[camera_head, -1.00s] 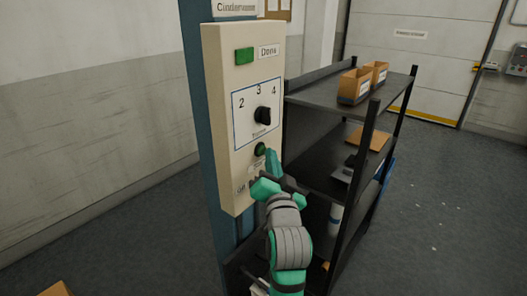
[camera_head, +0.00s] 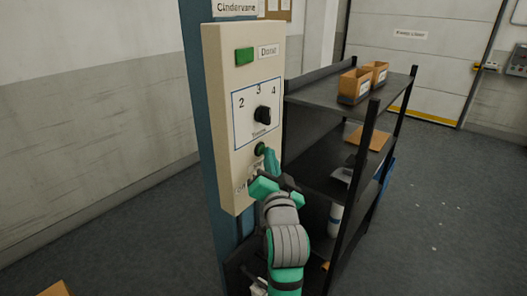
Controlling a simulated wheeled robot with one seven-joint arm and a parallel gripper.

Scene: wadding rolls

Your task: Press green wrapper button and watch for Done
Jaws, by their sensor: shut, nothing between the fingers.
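The beige control panel (camera_head: 222,122) stands on a blue post. The round green button (camera_head: 260,149) is low on its face, below a black dial knob (camera_head: 263,114) with the numbers 2, 3 and 4. A green rectangle (camera_head: 244,56) sits at the top beside a label reading "Done" (camera_head: 268,51); I cannot tell whether it is lit. My gripper (camera_head: 268,160) is shut and empty, its green fingertips right at the button's lower right. I cannot tell whether they touch or press it. The fingers and arm hide the panel's lower right.
A dark shelf rack (camera_head: 330,95) stands close on the right of the panel, with cardboard bins (camera_head: 354,86) on top and an orange-brown item (camera_head: 368,138) lower down. A wall is at the left. Grey floor (camera_head: 440,190) is open at the right.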

